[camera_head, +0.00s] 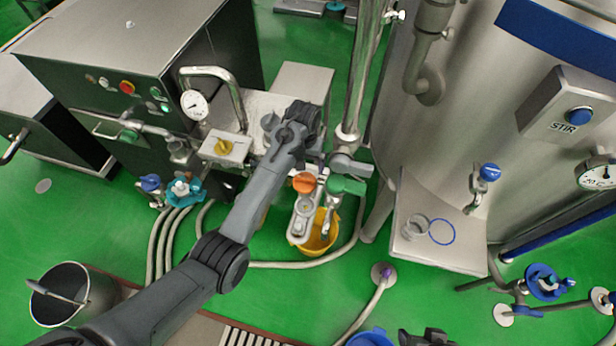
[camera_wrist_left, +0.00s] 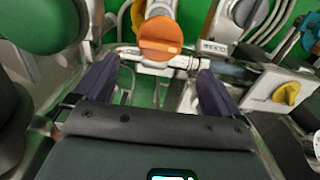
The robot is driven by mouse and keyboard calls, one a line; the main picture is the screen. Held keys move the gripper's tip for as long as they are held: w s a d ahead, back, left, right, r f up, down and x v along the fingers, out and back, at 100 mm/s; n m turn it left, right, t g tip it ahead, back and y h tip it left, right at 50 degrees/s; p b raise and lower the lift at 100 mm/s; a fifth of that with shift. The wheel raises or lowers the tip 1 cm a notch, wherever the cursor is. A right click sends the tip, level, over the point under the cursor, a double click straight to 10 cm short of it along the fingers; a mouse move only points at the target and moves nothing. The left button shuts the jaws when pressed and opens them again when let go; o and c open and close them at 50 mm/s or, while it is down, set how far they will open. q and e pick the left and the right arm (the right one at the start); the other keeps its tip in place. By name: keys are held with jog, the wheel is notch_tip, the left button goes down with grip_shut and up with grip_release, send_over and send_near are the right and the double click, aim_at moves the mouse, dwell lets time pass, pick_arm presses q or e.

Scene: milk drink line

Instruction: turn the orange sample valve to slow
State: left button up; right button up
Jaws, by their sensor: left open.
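The orange valve knob (camera_head: 304,182) sits on a pale pipe fitting beside a green handle (camera_head: 346,185) in the head view. In the left wrist view an orange knob (camera_wrist_left: 160,38) is ahead, centred between the fingers, with its slot running roughly crosswise. My left gripper (camera_wrist_left: 157,82) is open, its two dark fingers spread apart, with nothing held between them. In the head view my left wrist (camera_head: 292,125) hangs just above and left of the orange knob, and the fingers are hidden. A dark part at the bottom edge (camera_head: 425,338) may be my right gripper; its jaws cannot be made out.
A yellow knob (camera_head: 223,147) on a box and a pressure gauge (camera_head: 194,104) are left of the valve. A yellow bucket (camera_head: 318,240) stands below it. A steel tank (camera_head: 470,110) and a shelf with a beaker (camera_head: 414,228) are right. Hoses cross the green floor.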

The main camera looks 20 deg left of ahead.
aim_at(305, 178)
pick_arm(q)
notch_tip(305, 178, down, 8)
jog(key=shift+r+b, duration=0.1)
jog(key=shift+b, duration=0.55)
jog(key=c, duration=1.1)
jog(key=shift+o, duration=0.2)
jog(key=shift+r+n+p, duration=0.15)
jog(key=shift+n+p, duration=0.55)
jog(key=shift+p, duration=0.25)
jog(key=shift+n+p, duration=1.3)
jog(key=shift+n, duration=0.9)
jog(key=shift+f, duration=0.2)
jog(key=o, duration=1.1)
jog(key=shift+c, duration=0.2)
